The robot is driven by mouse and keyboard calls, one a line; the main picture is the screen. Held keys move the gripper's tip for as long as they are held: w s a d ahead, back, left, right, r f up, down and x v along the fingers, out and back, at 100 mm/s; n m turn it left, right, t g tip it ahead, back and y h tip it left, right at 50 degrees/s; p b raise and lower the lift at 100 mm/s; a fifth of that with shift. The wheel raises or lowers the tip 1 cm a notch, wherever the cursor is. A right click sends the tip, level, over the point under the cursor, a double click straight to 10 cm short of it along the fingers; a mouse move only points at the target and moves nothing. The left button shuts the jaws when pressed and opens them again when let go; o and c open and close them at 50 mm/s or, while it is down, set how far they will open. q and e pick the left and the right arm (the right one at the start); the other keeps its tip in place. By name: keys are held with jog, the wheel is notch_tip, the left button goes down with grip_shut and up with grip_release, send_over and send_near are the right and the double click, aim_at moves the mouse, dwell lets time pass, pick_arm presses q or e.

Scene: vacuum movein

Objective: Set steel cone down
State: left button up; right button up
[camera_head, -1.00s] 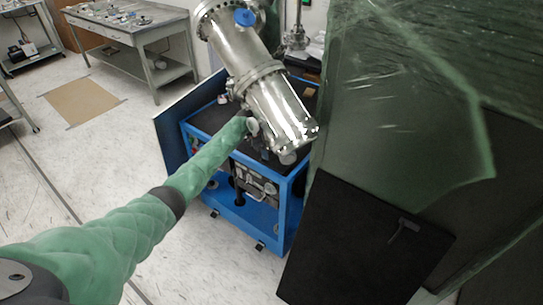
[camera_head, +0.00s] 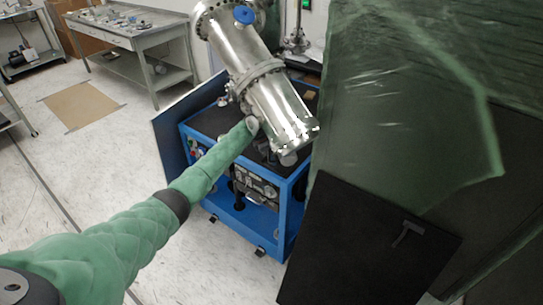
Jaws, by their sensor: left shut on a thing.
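My left gripper (camera_head: 252,125) is at the end of the green-sleeved arm, over the top of a blue cart (camera_head: 291,197). It is small in the picture and partly hidden by the sleeve, beside a large tilted steel vessel (camera_head: 275,97). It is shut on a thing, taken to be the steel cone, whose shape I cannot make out. Whether the gripper or its load touches the vessel or the cart top I cannot tell. My right gripper is not in view.
A dark panel (camera_head: 362,245) and a tall cabinet under green plastic film (camera_head: 400,110) stand close on the right. A grey bench (camera_head: 132,40) with small parts stands at the back left. The floor left of the cart is clear, with a brown mat (camera_head: 82,105).

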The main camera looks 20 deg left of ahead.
pick_arm(q)
jog(key=o, duration=1)
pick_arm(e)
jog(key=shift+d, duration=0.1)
pick_arm(q)
jog(key=shift+o, duration=0.2)
jog(key=shift+a+r, duration=0.2)
jog(key=shift+r, duration=0.3)
jog(key=a, duration=0.1)
jog(key=s+a+r+b, duration=0.1)
jog(key=a+b, duration=0.1)
jog(key=shift+s+r, duration=0.25)
jog(key=shift+s, duration=0.15)
jog(key=s+a+b, duration=0.2)
jog(key=s+a, duration=0.1)
jog(key=a, duration=0.5)
jog(key=shift+s+a+r+b, duration=0.25)
jog(key=shift+s+b, duration=0.15)
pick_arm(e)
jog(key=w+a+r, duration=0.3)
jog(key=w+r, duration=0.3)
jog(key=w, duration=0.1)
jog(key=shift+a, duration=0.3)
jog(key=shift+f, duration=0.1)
